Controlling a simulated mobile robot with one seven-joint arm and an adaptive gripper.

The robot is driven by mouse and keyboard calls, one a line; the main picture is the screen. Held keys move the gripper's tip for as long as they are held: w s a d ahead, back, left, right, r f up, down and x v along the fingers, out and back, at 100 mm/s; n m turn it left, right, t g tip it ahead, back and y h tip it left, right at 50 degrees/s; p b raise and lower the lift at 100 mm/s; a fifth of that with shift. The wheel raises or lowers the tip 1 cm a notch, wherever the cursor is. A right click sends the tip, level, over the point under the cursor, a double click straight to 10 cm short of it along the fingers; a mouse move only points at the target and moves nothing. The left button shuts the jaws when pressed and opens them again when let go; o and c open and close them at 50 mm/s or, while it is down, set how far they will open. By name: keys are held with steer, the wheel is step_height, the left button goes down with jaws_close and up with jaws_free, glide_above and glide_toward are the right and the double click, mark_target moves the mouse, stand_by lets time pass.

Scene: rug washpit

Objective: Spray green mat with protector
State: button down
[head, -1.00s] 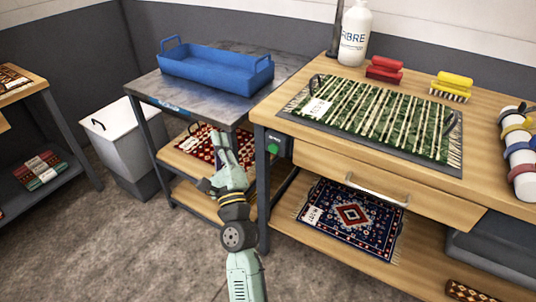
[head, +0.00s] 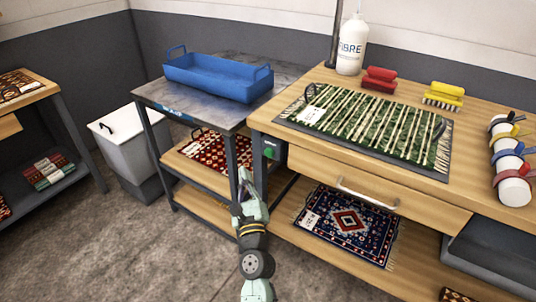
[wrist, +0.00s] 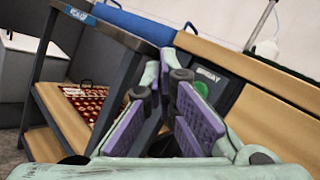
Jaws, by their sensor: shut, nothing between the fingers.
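The green mat (head: 375,122), striped white with fringed ends and a white tag, lies flat on a dark handled board on the wooden bench. A white bottle (head: 351,47), its label partly readable as "BRE", stands upright at the bench's back. I cannot read any label naming a protector. My gripper (head: 247,182) is shut and empty, low in front of the gap between the metal table and the bench, below and left of the mat.
The wooden bench (head: 300,77) also holds a red brush (head: 380,79), a yellow brush (head: 444,95) and white cylinders with coloured bands (head: 508,165). A blue tray (head: 215,78) sits on the metal table (head: 190,103). A patterned rug (head: 348,225) lies on the lower shelf.

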steer(key=w+d+b, duration=0.2)
steer(key=w+d, duration=0.3)
steer(key=w, duration=0.2)
stand_by(1.6)
steer(key=shift+w+d, duration=0.25)
steer(key=shift+d, duration=0.05)
steer(key=shift+w+d+b, duration=0.35)
steer(key=shift+w+b, duration=0.05)
steer(key=shift+w, duration=0.05)
stand_by(2.2)
steer(key=shift+s+a, duration=0.1)
steer(key=shift+s+a+p, duration=0.35)
steer(key=shift+s+a, duration=0.15)
steer(key=shift+s, duration=0.2)
steer(key=shift+s+a+p, duration=0.4)
steer(key=shift+s+a, duration=0.35)
steer(key=shift+s, duration=0.25)
steer(key=shift+s+a+p, duration=0.4)
steer(key=shift+s+a, duration=0.35)
steer(key=shift+s, duration=0.25)
